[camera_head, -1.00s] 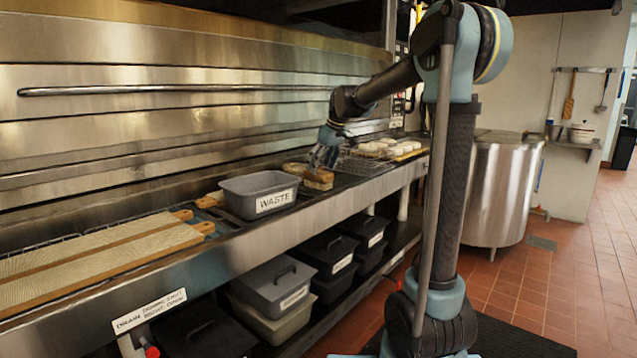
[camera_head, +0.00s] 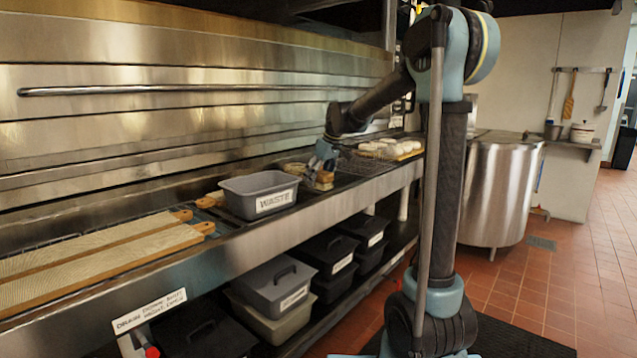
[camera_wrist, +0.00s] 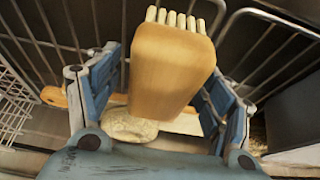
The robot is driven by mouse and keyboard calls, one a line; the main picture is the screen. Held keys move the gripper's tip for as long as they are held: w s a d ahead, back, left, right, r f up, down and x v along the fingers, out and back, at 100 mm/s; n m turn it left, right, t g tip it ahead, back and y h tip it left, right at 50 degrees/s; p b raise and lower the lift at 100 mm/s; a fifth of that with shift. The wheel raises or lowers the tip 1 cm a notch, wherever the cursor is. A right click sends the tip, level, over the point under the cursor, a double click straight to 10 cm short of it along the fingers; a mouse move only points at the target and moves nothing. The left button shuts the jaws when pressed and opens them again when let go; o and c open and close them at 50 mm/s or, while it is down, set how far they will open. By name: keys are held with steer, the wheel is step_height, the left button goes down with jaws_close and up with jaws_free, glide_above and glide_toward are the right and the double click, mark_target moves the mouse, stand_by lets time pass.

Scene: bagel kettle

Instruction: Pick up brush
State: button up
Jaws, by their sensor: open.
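The brush (camera_wrist: 172,62) has a tan wooden block with pale bristles showing at its far end. In the wrist view it lies between the two blue fingers of my gripper (camera_wrist: 162,88), with gaps visible on both sides. In the head view the brush (camera_head: 323,183) is on the metal counter, right of the grey waste bin, partly hidden by my gripper (camera_head: 320,168). My gripper is open and low over the brush, pointing down.
The grey bin marked WASTE (camera_head: 258,204) stands close to the left of my gripper. A pale round piece (camera_wrist: 130,124) lies below the brush in the wrist view. Wire racks and pale dough rounds (camera_head: 385,149) lie to the right. Long boards (camera_head: 100,245) lie at the left.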

steer(key=shift+f, duration=0.2)
stand_by(0.3)
steer(key=c, duration=1.3)
steer(key=shift+r, duration=0.1)
step_height(320, 180, up, 10)
steer(key=shift+r, duration=0.2)
steer(key=shift+o, duration=1.3)
